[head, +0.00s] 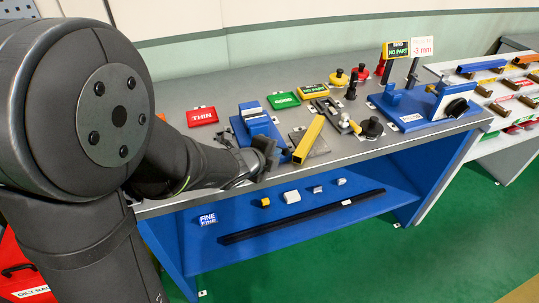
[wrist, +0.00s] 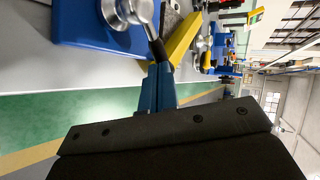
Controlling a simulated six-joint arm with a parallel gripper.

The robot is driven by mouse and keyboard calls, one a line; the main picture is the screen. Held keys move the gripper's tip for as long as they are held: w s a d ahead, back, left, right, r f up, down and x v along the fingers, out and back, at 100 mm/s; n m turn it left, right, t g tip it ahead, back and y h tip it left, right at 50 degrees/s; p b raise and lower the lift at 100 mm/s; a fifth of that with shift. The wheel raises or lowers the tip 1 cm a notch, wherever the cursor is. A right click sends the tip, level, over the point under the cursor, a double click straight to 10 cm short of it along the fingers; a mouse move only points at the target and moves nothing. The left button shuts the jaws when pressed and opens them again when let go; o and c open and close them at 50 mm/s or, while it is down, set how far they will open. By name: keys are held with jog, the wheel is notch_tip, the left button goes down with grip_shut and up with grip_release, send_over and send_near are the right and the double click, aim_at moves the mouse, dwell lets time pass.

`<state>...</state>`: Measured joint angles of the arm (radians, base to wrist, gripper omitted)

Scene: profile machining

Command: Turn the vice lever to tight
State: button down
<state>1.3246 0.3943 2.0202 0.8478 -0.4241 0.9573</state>
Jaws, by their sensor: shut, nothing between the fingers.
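The blue vice (head: 257,122) with pale metal jaws stands near the front edge of the bench, left of centre. In the wrist view its blue body (wrist: 85,22) fills the upper left. The vice lever (wrist: 154,34) is a thin rod with a dark end, running from a round silver hub (wrist: 128,10). My gripper (head: 264,152) is at the front end of the vice and hides the lever in the head view. In the wrist view its narrow blue fingers (wrist: 160,68) are shut and empty, close to the lever's dark end. I cannot tell whether they touch it.
A yellow bar (head: 308,140) lies just right of the vice and also shows in the wrist view (wrist: 182,40). A red THIN tray (head: 202,116) and green tray (head: 283,100) lie behind. A blue fixture (head: 420,108) stands at right. The shelf (head: 230,222) below holds small blocks.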

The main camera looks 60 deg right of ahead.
jog(key=shift+s+d, duration=0.25)
jog(key=shift+d, duration=0.35)
jog(key=shift+s+d, duration=0.2)
jog(key=shift+d, duration=1.9)
